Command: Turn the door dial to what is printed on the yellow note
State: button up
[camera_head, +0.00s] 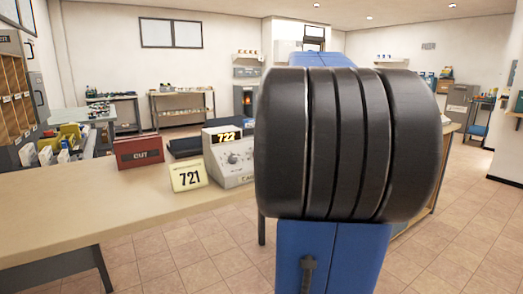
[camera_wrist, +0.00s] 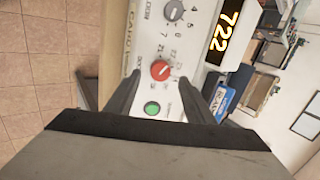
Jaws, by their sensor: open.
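In the wrist view the display (camera_wrist: 223,32) also reads 722. The box face there has a grey dial (camera_wrist: 173,11), a red dial (camera_wrist: 160,70) with small numbers around it, and a green button (camera_wrist: 152,108); the small labels are too blurred to read surely. My gripper (camera_wrist: 172,76) is open, its fingers either side of the red dial in the picture; contact cannot be told. My arm hides the gripper in the head view.
A red box marked OUT (camera_head: 138,152) and a dark tray (camera_head: 190,145) stand near the control box on the long counter (camera_head: 60,200). A blue sign (camera_wrist: 227,100) shows near one finger in the wrist view. Tiled floor (camera_head: 190,250) is open in front of the counter.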

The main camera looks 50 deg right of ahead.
jog(key=shift+x, duration=2.05)
jog(key=c, duration=1.1)
